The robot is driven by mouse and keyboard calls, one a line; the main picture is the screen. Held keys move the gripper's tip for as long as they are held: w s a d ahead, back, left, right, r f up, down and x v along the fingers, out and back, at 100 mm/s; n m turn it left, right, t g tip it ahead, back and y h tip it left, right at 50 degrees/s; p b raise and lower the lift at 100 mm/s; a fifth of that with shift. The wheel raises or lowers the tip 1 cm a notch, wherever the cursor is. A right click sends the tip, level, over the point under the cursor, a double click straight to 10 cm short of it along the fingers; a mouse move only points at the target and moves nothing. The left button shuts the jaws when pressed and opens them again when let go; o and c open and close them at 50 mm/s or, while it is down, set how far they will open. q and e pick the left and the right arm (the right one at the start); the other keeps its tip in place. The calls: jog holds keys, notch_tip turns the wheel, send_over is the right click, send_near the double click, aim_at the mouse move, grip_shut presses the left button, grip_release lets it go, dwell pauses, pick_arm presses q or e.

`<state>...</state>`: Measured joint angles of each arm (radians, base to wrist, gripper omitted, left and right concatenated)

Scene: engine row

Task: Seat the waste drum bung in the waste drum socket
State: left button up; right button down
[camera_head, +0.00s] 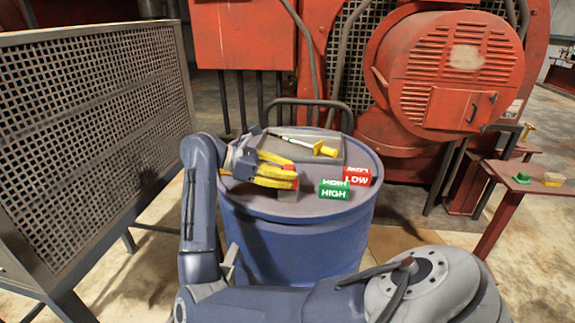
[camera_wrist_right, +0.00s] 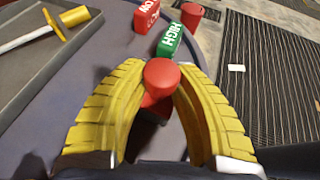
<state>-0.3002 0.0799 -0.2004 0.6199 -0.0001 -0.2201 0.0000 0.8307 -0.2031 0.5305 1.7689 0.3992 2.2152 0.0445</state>
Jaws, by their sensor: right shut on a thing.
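My right gripper (camera_head: 294,177) reaches in from the left side of the drum top. Its yellow fingers are shut on a red piece with a round knob, apparently the waste drum bung (camera_wrist_right: 160,73). In the right wrist view the knob sits between the fingertips, with more red below it. In the head view a small grey part (camera_head: 287,196) shows right under the fingertips; I cannot tell whether it is the socket, or whether the bung touches it. The blue drum (camera_head: 300,240) stands upright below. My left gripper is not in view.
A red LOW block (camera_head: 357,177) and a green HIGH block (camera_head: 334,190) stand right of the gripper. A grey tray (camera_head: 330,144) holds a yellow-handled tool (camera_head: 325,149). A mesh panel (camera_head: 95,130) stands left, red machinery (camera_head: 445,70) behind. Drum top between gripper and blocks is clear.

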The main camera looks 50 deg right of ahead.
dwell(0.3)
jog(key=c, duration=1)
grip_release()
jog(key=v, duration=1.2)
